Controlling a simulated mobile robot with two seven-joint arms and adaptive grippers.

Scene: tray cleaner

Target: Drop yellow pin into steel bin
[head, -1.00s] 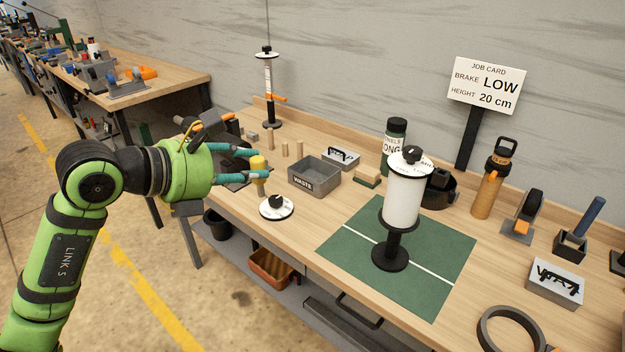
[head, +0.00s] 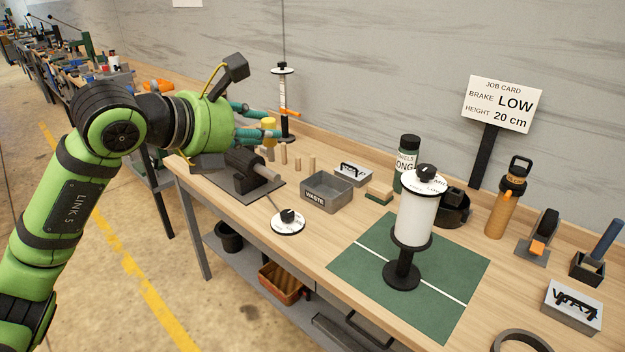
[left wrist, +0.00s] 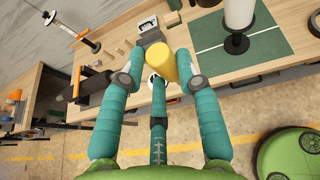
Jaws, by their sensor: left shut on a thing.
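The yellow pin (head: 268,126) is held between the teal fingers of my left gripper (head: 266,133), up in the air above the back left of the workbench. In the left wrist view the pin (left wrist: 161,63) sits between the fingertips of my left gripper (left wrist: 160,75). The steel bin (head: 328,198) is a grey open box marked WASTE. It stands on the bench to the right of and below the gripper in the head view, and the pin is apart from it. In the wrist view the bin (left wrist: 150,37) shows just beyond the pin, partly hidden. My right gripper is out of view.
A white spool on a black stand (head: 410,222) rises from a green mat (head: 450,300), right of the bin. A round white disc with a black knob (head: 288,222) lies in front. Small wooden pegs (head: 297,164) and a tall dispenser stand (head: 283,100) are behind.

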